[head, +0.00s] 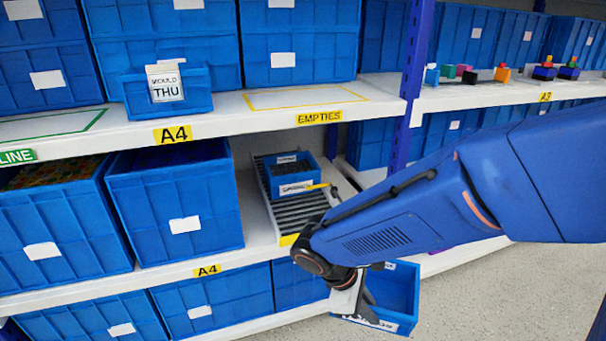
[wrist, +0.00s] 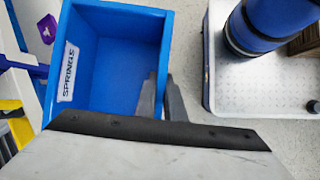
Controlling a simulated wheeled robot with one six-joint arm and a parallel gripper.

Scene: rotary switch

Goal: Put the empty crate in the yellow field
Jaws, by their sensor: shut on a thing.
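The empty crate (head: 398,285) is a small blue open box, held low in front of the shelves at the lower middle of the head view. In the wrist view the crate (wrist: 118,62) shows a bare inside and a white label reading SPRINGS. My gripper (head: 368,300) is shut on its wall; the fingers also show in the wrist view (wrist: 163,100) at the crate's right wall. The yellow field (head: 305,98) is a yellow outline on the upper shelf, above an EMPTIES label. It looks clear.
A filled small crate (head: 291,178) sits on a roller track (head: 300,208) on the shelf below. A blue post (head: 412,75) rises right of the field.

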